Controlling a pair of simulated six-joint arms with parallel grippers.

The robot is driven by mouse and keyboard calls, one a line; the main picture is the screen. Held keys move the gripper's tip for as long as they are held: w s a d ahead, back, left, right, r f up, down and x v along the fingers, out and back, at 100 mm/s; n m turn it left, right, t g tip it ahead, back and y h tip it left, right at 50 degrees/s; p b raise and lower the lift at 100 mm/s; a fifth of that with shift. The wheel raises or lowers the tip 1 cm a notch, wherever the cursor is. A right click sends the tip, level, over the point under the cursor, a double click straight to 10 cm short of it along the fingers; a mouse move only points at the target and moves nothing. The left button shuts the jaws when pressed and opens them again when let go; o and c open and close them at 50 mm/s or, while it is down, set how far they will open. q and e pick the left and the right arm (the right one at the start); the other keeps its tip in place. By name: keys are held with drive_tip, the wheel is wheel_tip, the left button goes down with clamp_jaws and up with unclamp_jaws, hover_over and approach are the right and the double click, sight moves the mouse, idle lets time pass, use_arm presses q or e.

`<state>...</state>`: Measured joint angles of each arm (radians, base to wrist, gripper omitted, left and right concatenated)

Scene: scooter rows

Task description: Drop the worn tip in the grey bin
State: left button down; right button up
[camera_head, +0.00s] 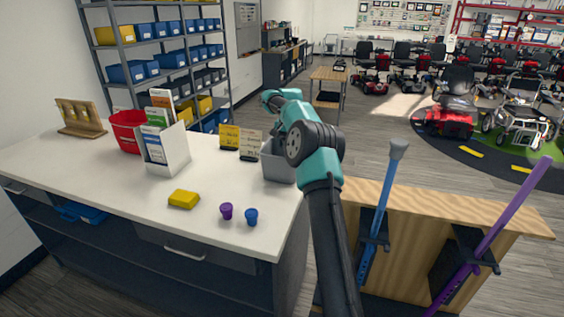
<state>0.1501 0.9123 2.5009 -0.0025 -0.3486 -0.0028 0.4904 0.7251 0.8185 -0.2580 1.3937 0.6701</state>
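The grey bin (278,168) stands at the right end of the white counter, partly hidden behind my arm. My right arm rises from the bottom middle and bends over beside the bin. Its gripper is hidden behind its own links, so I cannot see its fingers or anything in them. My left gripper is not in view. A blue cane (378,215) stands in a holder with a grey tip (399,148) on its upper end. A purple cane (505,222) stands tilted to its right, with no grey tip visible on its upper end.
On the counter (90,168) are a purple tip (226,211), a blue tip (251,216), a yellow block (184,199), a white leaflet holder (172,152), a red bin (127,131) and small signs (230,137). A wooden panel (415,275) carries the cane holders.

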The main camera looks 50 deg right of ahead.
drive_tip(key=shift+f, duration=0.45)
drive_tip(key=o, duration=1.3)
drive_tip(key=shift+c, duration=0.2)
